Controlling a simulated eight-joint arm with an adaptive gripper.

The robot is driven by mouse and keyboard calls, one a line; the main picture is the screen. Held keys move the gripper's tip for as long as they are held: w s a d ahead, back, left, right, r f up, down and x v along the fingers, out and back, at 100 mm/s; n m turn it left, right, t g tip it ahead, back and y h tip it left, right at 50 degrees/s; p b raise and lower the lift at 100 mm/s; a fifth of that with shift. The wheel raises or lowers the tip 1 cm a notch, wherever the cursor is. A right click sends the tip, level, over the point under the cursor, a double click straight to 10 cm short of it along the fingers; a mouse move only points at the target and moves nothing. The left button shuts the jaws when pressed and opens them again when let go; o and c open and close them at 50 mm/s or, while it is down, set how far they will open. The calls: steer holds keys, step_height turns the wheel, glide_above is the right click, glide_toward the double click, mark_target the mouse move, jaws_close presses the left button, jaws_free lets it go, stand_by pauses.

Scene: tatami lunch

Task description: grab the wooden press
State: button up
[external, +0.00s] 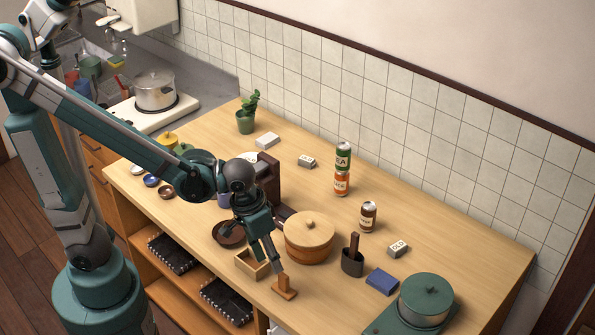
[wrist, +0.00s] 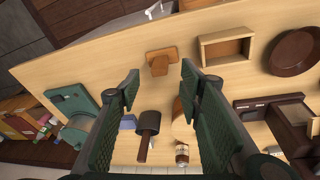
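The wooden press (external: 285,289) is a small brown piece with a flat base and an upright handle. It stands near the front edge of the table. In the wrist view the press (wrist: 161,60) lies just beyond the gap between the fingertips. My gripper (external: 275,260) is just above the press, pointing down. In the wrist view my gripper (wrist: 160,82) is open, with nothing between its fingers.
An open wooden box (external: 240,266) sits left of the press, with a dark brown bowl (external: 228,234) behind it. A lidded wooden tub (external: 309,250) and a dark cup with a wooden handle (external: 352,263) stand behind the press. The table's front edge is close.

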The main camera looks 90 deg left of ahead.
mark_target(284, 282)
steer(key=shift+w+a+f+n+g+p, duration=0.15)
steer(key=shift+w+f+n+g+p, duration=0.4)
steer(key=shift+p, duration=0.45)
steer(key=shift+w+a+f+n+g+p, duration=0.1)
steer(key=shift+w+f+n+g+p, duration=0.3)
steer(key=shift+w+p, duration=0.45)
steer(key=shift+w+a+f+n+g+p, duration=0.1)
steer(key=shift+w+f+n+g+p, duration=0.1)
steer(key=shift+f+n+p, duration=0.35)
steer(key=shift+w+f+n+g+p, duration=0.1)
steer(key=shift+w+f+g+p, duration=0.2)
steer(key=shift+p, duration=0.4)
steer(key=shift+s+f, duration=0.1)
steer(key=shift+f, duration=0.15)
steer(key=shift+f, duration=1.15)
steer(key=shift+f, duration=0.2)
steer(key=shift+f+b, duration=0.5)
steer(key=shift+f, duration=1.9)
steer(key=c, duration=1)
